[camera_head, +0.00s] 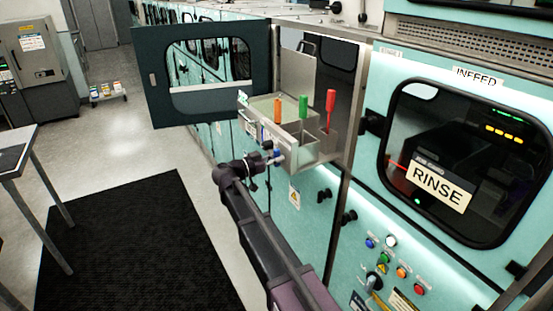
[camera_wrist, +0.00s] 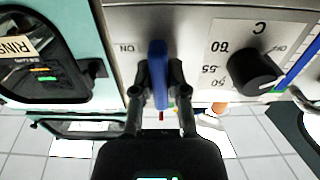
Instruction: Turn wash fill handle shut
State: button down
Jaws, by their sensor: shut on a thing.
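A blue handle (camera_wrist: 158,72) sticks out from a pale metal panel (camera_wrist: 190,22) in the wrist view. It stands lengthwise in the picture. My gripper (camera_wrist: 159,92) is shut on it, one finger on each side. In the head view my gripper (camera_head: 268,158) is at the front of the open module, below its metal tank, and the handle is mostly hidden there. A short upside-down label that seems to read ON is on the panel left of the handle.
A black dial (camera_wrist: 254,71) with temperature marks sits right of the handle. The module's dark windowed door (camera_head: 158,105) hangs open at the left. Orange, green and red-handled items (camera_head: 330,104) stand in the tank. A RINSE window (camera_head: 470,160) is at the right. A black mat (camera_head: 140,250) lies on the floor.

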jog(key=shift+m, duration=0.3)
jog(key=c, duration=0.6)
grip_release()
jog(key=shift+c, duration=0.2)
jog(key=v, duration=1.2)
